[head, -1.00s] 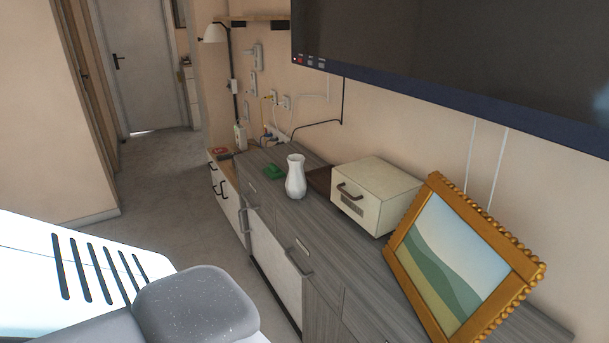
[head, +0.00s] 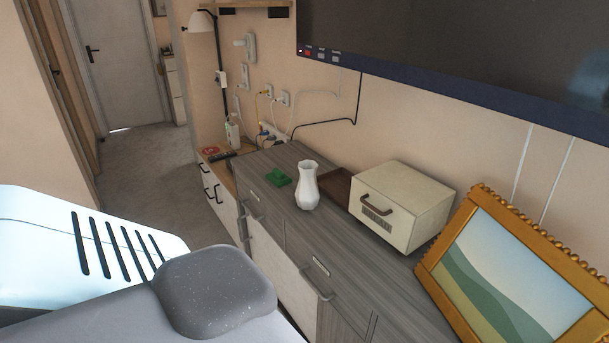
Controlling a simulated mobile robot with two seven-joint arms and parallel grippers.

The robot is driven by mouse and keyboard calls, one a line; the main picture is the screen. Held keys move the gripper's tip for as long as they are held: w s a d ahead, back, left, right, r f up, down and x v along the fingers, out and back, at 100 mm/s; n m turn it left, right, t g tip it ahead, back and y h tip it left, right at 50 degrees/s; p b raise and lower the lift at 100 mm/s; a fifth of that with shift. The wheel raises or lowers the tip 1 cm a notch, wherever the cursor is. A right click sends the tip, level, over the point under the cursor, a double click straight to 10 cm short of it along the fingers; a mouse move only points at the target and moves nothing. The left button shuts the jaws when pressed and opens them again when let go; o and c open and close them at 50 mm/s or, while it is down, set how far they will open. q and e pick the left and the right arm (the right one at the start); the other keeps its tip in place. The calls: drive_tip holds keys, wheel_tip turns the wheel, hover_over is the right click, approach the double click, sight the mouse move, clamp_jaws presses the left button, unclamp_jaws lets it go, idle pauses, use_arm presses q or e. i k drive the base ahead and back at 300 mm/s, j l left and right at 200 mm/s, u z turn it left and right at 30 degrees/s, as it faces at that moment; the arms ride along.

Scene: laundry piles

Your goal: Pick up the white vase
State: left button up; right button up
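The white vase (head: 306,187) stands upright on the grey wooden dresser (head: 345,255), near its front edge. It is fully visible and nothing touches it from my side. Neither my left nor my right gripper is in view. Part of my own body, white with dark slots and a grey rounded piece, fills the lower left.
A green object (head: 278,177) lies left of the vase. A brown tray (head: 336,186) and a cream box with a handle (head: 403,204) are to its right. A gold picture frame (head: 515,275) stands at the right. Free floor (head: 150,185) lies left of the dresser.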

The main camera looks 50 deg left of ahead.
sight(307, 194)
drive_tip(key=j, duration=1.85)
